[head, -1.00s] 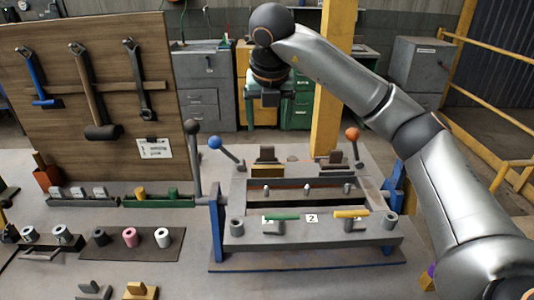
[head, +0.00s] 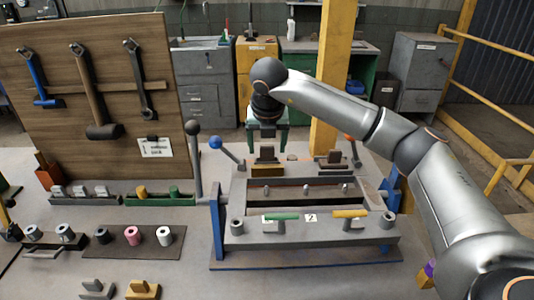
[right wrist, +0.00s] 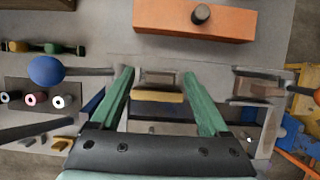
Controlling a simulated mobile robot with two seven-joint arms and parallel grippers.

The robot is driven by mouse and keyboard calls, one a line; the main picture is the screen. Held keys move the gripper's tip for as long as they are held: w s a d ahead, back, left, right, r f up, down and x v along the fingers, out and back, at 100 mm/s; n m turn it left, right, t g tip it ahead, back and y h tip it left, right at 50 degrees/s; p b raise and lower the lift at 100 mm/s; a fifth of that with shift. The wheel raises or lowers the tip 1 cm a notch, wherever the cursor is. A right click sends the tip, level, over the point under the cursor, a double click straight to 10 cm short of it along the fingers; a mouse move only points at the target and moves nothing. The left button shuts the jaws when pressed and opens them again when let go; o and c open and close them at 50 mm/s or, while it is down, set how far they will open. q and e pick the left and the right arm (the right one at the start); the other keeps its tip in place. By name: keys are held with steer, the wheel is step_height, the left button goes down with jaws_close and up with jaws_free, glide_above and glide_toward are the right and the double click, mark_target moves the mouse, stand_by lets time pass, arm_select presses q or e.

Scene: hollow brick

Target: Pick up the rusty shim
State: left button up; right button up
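The right brown piece (head: 334,157) stands near the orange-knobbed lever and shows in the right wrist view (right wrist: 256,88). My right gripper (head: 268,137) is above the left piece. In the right wrist view its green fingers (right wrist: 158,88) are apart, one on each side of that piece, with nothing gripped. My left gripper is not seen.
A blue-knobbed lever (head: 215,143) stands left of the pieces and an orange-knobbed lever (right wrist: 316,96) right. The grey fixture frame (head: 310,240) is in front. A wooden tool board (head: 90,90) rises at left.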

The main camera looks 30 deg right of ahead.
jaws_close()
stand_by(0.4)
steer(key=shift+r, duration=0.2)
